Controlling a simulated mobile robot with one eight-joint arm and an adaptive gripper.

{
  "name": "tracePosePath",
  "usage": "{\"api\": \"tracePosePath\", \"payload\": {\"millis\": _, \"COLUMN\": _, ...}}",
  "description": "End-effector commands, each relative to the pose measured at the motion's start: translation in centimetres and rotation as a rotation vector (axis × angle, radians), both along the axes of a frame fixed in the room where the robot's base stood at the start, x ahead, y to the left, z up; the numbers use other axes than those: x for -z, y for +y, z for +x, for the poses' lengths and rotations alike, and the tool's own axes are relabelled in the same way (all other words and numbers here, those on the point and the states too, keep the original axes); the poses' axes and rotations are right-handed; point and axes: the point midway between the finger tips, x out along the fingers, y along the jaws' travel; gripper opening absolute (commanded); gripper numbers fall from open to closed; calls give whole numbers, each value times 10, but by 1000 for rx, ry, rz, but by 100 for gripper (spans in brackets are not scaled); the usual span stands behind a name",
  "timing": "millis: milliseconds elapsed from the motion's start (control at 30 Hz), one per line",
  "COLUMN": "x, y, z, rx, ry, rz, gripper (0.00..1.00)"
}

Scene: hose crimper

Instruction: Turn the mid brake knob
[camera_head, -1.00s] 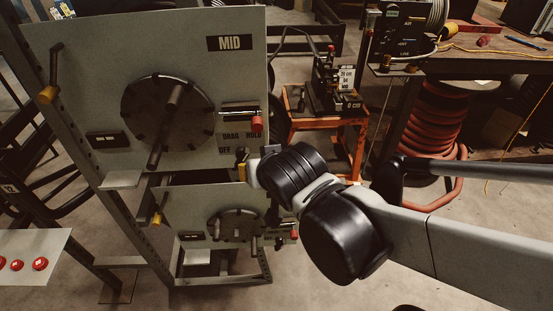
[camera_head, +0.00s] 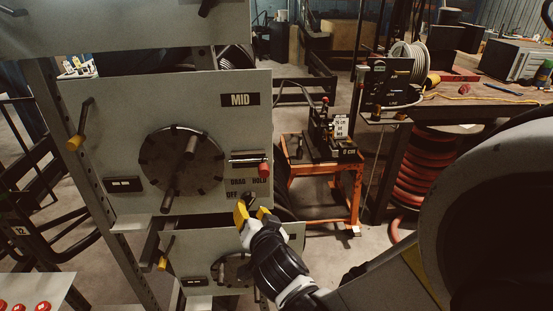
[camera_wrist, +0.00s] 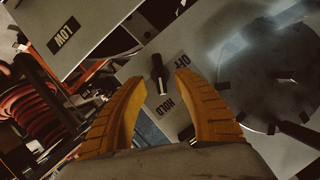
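The mid panel (camera_head: 110,115) carries a MID label, a round dark wheel (camera_head: 182,160) and a red-tipped lever (camera_head: 263,169). The small black brake knob (camera_head: 249,197) is at its lower right, by the DRAG, HOLD and OFF lettering. In the wrist view the knob (camera_wrist: 158,73) sticks out between the OFF and HOLD labels. My gripper (camera_head: 252,211) has yellow fingers and is just below the knob in the head view. In the wrist view my gripper (camera_wrist: 160,82) is open and empty. The knob appears in the gap, slightly beyond the fingertips; contact is not visible.
A lower panel (camera_head: 205,262) with its own wheel sits under the mid panel, and its LOW label (camera_wrist: 60,40) shows in the wrist view. A yellow-tipped handle (camera_head: 77,140) is at left. An orange cart (camera_head: 322,168) and a workbench (camera_head: 470,105) stand behind right.

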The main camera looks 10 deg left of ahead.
Motion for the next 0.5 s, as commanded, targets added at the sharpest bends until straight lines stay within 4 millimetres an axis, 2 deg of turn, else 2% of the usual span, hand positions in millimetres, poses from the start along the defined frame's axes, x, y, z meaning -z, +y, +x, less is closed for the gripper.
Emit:
{"api": "tracePosePath", "payload": {"millis": 100, "x": 10, "y": 9, "z": 19, "rx": 0, "ry": 0, "rz": 1, "gripper": 35}}
{"api": "tracePosePath", "payload": {"millis": 200, "x": 13, "y": 14, "z": 30, "rx": 1, "ry": 0, "rz": 0, "gripper": 35}}
{"api": "tracePosePath", "payload": {"millis": 500, "x": 15, "y": 18, "z": 39, "rx": 1, "ry": 0, "rz": 0, "gripper": 35}}
